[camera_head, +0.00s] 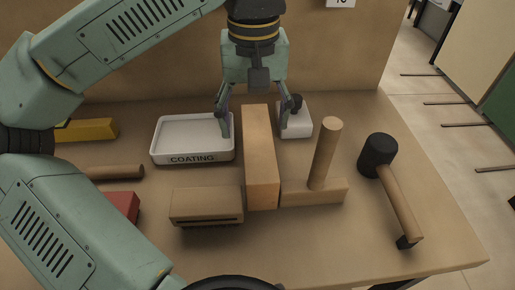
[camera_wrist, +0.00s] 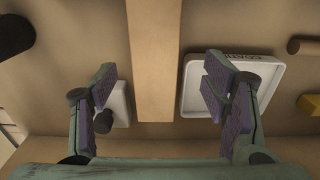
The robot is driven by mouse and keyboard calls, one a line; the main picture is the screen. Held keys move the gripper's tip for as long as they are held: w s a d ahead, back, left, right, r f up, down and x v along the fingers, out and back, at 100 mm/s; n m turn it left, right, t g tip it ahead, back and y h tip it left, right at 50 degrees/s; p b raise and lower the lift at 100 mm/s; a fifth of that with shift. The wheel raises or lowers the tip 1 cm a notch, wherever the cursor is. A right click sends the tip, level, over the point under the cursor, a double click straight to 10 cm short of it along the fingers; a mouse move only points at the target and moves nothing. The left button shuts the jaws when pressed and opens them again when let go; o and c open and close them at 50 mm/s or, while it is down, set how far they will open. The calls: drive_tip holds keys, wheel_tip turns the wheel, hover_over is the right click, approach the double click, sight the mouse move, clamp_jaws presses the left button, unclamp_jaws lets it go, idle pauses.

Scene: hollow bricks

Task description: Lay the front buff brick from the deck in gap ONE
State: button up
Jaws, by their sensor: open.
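My gripper (camera_head: 254,120) is open, with its fingers apart on either side of the far end of a long, light-brown block (camera_head: 260,155). In the wrist view, my gripper (camera_wrist: 160,88) has the same block (camera_wrist: 154,60) between its fingers, with space on both sides, so nothing is gripped. Whether the fingertips are above or level with the block's top, I cannot tell. I cannot make out a gap marked ONE or a deck. A brown block with a dark slot in its front face (camera_head: 207,204) lies nearer the front; whether it is a brick is unclear.
A white tray marked COATING (camera_head: 153,157) is left of the long block. A white block with a dark knob (camera_head: 296,122) is right. A wooden piece with an upright handle (camera_head: 325,155) and a black-headed mallet (camera_head: 378,155) stand further right.

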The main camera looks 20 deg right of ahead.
sight(258, 138)
drive_tip(key=shift+d+f+p, duration=0.15)
drive_tip(key=shift+f+p, duration=0.1)
drive_tip(key=shift+f, duration=1.3)
drive_tip(key=shift+d+f+p, duration=0.15)
drive_tip(key=shift+f+p, duration=0.05)
drive_tip(key=shift+f, duration=1.3)
drive_tip(key=shift+c, duration=0.4)
clamp_jaws()
